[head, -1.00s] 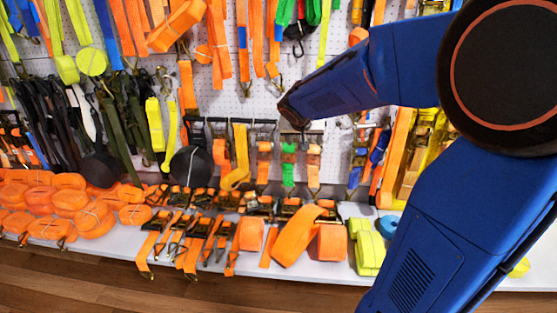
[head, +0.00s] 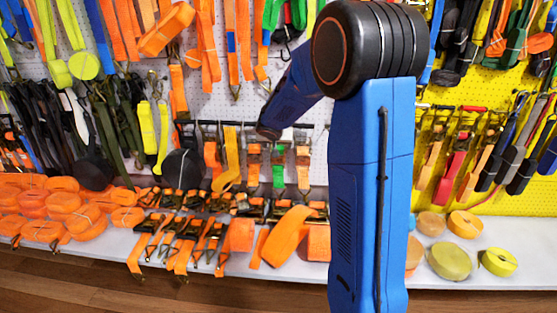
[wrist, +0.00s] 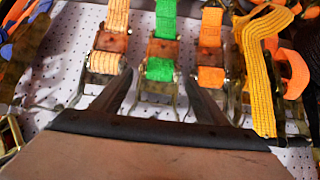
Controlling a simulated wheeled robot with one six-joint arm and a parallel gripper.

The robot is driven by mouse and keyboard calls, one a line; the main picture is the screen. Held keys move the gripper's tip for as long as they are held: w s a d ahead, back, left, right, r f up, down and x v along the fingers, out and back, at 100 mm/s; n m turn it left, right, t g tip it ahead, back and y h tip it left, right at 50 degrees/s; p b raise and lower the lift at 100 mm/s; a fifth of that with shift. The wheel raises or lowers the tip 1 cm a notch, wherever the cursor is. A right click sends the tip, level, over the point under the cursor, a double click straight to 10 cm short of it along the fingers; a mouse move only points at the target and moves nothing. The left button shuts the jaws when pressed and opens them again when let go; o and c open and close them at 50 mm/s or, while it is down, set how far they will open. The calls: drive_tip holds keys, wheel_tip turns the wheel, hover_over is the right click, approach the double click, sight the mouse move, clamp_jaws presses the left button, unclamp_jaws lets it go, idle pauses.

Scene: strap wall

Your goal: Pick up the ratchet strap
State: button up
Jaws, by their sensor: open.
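Several ratchet straps hang in a row on the white pegboard. A green ratchet strap (head: 278,170) hangs between two orange ones in the head view. In the wrist view, the green strap (wrist: 160,68) lies between the two fingertips of my gripper (wrist: 159,78). The fingers are apart, on either side of its metal ratchet, and I cannot tell whether they touch it. An orange strap (wrist: 110,40) is to the left and another orange strap (wrist: 210,45) to the right. In the head view my arm hides the fingers.
A yellow-orange strap (wrist: 258,80) hangs close on the right in the wrist view. Below the row, a white shelf (head: 270,277) carries many orange straps and rolls.

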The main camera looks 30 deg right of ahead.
sight(279, 145)
drive_tip(key=shift+x, duration=4.75)
drive_tip(key=shift+s, duration=0.1)
drive_tip(key=c, duration=1.7)
drive_tip(key=shift+r, duration=1.85)
drive_tip(key=s+a, duration=0.3)
drive_tip(key=s, duration=0.2)
drive_tip(key=s+a, duration=0.3)
drive_tip(key=s, duration=0.2)
drive_tip(key=s+a, duration=0.4)
drive_tip(key=s, duration=0.1)
drive_tip(key=shift+f, duration=0.1)
